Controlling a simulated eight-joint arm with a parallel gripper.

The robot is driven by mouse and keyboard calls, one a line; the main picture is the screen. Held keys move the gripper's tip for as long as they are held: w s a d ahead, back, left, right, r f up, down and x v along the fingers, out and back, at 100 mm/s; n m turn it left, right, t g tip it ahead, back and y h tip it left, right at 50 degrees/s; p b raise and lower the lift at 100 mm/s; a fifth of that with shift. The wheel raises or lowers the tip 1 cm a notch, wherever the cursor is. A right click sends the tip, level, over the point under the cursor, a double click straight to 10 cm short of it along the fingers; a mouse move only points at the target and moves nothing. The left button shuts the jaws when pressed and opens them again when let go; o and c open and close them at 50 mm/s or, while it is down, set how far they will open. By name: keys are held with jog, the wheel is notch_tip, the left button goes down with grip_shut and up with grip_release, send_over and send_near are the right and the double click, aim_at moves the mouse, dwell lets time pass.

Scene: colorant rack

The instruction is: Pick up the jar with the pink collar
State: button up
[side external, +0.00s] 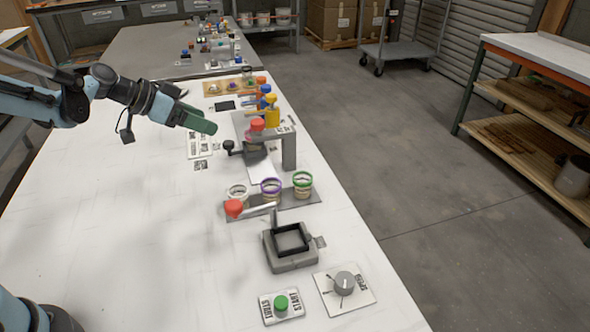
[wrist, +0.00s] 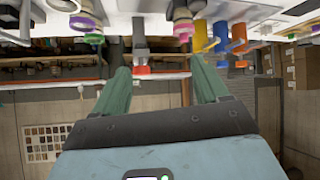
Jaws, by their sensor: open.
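A jar with a pink collar (side external: 253,136) appears to stand at the grey stand with the red knob, near the middle of the table, and is partly hidden. The pink collar also shows in the wrist view (wrist: 183,28), above and between my fingers. My gripper (side external: 211,127) is left of this jar in the side view, apart from it and above the table. In the wrist view, its two green fingers (wrist: 160,72) are spread with nothing between them.
Jars with white (side external: 237,191), purple (side external: 271,187) and green (side external: 303,180) collars stand on a grey rack (side external: 232,213). A lever device (side external: 291,262), green button (side external: 281,302) and dial (side external: 345,283) are nearer. Yellow, blue and orange dispensers (side external: 272,112) stand behind. The table's left is clear.

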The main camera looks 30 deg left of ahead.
jog(key=w+a+f+m+t+h, duration=0.1)
jog(key=w+a+f, duration=0.1)
jog(key=w+a, duration=0.2)
send_near(249, 129)
jog(key=shift+w+d+f+m, duration=0.15)
jog(key=shift+w+d+f, duration=0.25)
jog(key=shift+w, duration=0.2)
jog(key=shift+w+d+f+m, duration=0.15)
jog(key=shift+w+d+f, duration=0.25)
jog(key=shift+w, duration=0.2)
jog(key=shift+x, duration=2.65)
jog(key=shift+s, duration=0.1)
jog(key=c, duration=1.4)
